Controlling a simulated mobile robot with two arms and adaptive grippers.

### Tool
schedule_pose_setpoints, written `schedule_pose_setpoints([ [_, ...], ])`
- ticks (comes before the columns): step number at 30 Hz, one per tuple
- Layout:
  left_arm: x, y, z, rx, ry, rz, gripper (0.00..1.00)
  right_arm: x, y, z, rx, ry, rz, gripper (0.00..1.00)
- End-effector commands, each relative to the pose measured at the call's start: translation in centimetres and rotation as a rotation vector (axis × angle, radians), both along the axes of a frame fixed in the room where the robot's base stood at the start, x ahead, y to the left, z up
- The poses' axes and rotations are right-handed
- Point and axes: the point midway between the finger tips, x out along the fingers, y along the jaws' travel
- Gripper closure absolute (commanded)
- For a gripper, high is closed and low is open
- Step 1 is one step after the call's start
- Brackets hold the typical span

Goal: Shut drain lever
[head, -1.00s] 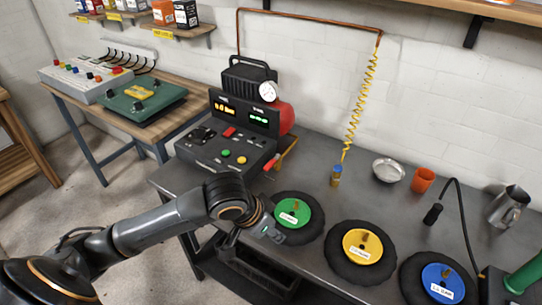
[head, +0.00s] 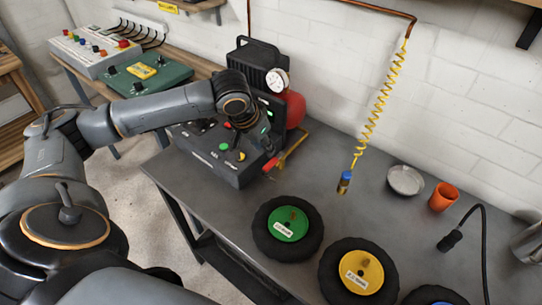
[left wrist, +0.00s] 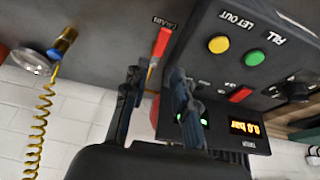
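The drain lever (head: 270,164) is a small red handle at the right front corner of the dark control console (head: 226,172), beside a brass-coloured pipe (head: 292,146). In the left wrist view, which is upside down, the red lever (left wrist: 163,42) shows beyond the fingertips, near a small label on the console side. My left gripper (left wrist: 153,75) is open, with a clear gap between its two fingers and nothing in it. In the head view my left gripper (head: 241,128) is over the console, left of the lever and apart from it. My right gripper is not in view.
The console has a green button (left wrist: 255,53), a yellow button (left wrist: 218,44) and a lit display (left wrist: 245,128). A red tank (head: 294,108) and gauge (head: 277,80) stand behind. Green (head: 288,226) and yellow (head: 361,273) wheels lie at the front. A coiled yellow hose (head: 378,105) hangs right.

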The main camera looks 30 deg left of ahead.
Motion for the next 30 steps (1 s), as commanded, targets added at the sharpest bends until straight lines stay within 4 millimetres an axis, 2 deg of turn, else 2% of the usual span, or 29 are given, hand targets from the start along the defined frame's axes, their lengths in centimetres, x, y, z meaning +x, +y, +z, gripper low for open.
schedule_pose_setpoints([
  [3, 0.9, -0.1, -2.5, -0.001, 0.003, 0.0, 0.73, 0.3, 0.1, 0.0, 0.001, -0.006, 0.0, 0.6],
  [6, 1.7, -0.2, -4.2, 0.0, 0.001, -0.001, 0.73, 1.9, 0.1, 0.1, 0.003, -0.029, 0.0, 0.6],
  [9, 2.3, -0.2, -5.6, 0.0, 0.001, -0.001, 0.73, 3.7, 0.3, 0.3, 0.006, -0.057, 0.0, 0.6],
  [12, 2.7, -0.3, -6.5, 0.0, 0.001, -0.001, 0.73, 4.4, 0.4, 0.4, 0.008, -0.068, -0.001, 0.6],
  [24, 3.0, -0.3, -7.3, 0.001, -0.001, -0.002, 0.73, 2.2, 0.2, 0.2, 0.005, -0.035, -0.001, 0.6],
  [25, 3.0, -0.3, -7.3, 0.001, -0.001, -0.002, 0.77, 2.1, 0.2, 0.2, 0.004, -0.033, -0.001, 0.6],
  [28, 3.0, -0.3, -7.3, 0.001, -0.001, -0.002, 0.97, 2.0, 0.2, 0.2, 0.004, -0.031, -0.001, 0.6],
  [30, 3.0, -0.3, -7.3, 0.001, -0.001, -0.002, 1.0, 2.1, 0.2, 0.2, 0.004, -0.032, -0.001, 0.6],
])
